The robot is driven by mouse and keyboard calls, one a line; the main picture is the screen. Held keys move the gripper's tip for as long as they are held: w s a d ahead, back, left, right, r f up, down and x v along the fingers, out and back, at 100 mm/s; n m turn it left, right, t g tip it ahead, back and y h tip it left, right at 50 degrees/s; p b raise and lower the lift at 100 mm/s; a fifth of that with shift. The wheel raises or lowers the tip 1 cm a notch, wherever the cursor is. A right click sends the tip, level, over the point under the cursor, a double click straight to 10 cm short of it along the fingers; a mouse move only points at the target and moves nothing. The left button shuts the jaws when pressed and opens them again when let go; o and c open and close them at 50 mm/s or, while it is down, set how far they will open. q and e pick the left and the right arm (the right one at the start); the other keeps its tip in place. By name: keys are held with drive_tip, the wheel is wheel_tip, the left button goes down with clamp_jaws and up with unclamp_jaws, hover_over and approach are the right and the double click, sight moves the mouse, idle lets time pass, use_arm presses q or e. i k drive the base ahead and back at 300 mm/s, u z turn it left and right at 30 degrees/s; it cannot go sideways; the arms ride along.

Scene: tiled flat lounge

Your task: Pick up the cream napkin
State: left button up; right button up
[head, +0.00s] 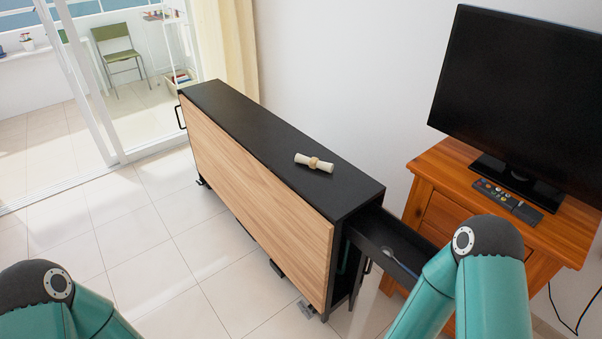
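The cream napkin (314,162) is rolled up with a tan ring around its middle. It lies on the black top of the long narrow cabinet (257,128), toward the end nearer me. Only teal upper links of my two arms show, at the lower left and lower right. Both grippers are outside the picture, so their state does not show. Nothing covers the napkin.
An open drawer (390,243) juts from the cabinet's near end, with a small pale item inside. A wooden stand (447,205) on the right holds a television (520,95) and remotes (495,192). Tiled floor (165,265) is clear left of the cabinet.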

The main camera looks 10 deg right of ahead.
sight(314, 163)
drive_tip(key=z, duration=0.15)
drive_tip(key=i, duration=0.85)
drive_tip(key=u, duration=0.05)
